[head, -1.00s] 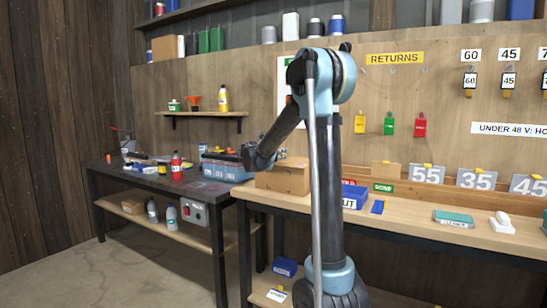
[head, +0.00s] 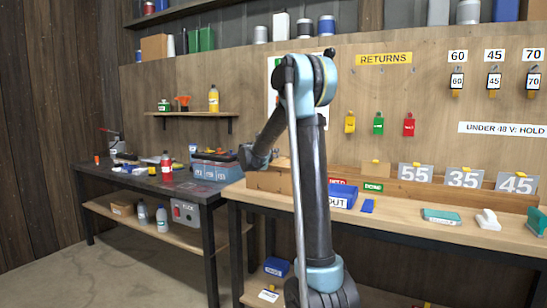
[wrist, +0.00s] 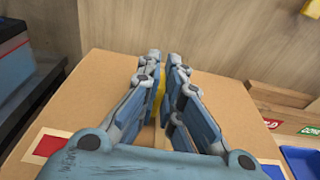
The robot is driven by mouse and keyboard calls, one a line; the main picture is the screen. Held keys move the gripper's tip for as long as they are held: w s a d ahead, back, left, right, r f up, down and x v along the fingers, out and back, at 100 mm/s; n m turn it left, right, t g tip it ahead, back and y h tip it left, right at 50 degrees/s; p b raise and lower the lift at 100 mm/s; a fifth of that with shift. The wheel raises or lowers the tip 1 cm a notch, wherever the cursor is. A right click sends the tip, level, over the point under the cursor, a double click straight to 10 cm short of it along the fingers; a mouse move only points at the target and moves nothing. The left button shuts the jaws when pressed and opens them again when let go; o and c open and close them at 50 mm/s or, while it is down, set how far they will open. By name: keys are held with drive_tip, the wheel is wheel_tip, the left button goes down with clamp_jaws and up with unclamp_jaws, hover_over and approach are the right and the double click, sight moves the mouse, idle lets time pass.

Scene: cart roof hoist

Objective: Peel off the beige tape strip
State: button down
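A cardboard box (wrist: 225,95) fills the middle of the wrist view. It also shows in the head view (head: 272,181) on the bench, partly behind my arm. A pale beige strip (wrist: 156,137) runs along the box top between my fingers; most of it is hidden by them. A yellow tab (wrist: 160,90) stands between the fingers. My gripper (wrist: 165,62) is over the box top, its fingers close together with the yellow tab filling the narrow gap. It appears shut on this tab.
A blue bin (head: 342,196) stands right of the box, with red and green labels behind it. A blue-grey case (wrist: 12,55) stands to the left on the dark bench (head: 135,183). The wood bench (head: 400,221) has clear room at its front.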

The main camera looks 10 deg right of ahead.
drive_tip(key=shift+r, duration=1.65)
idle(1.7)
drive_tip(key=shift+r, duration=2.85)
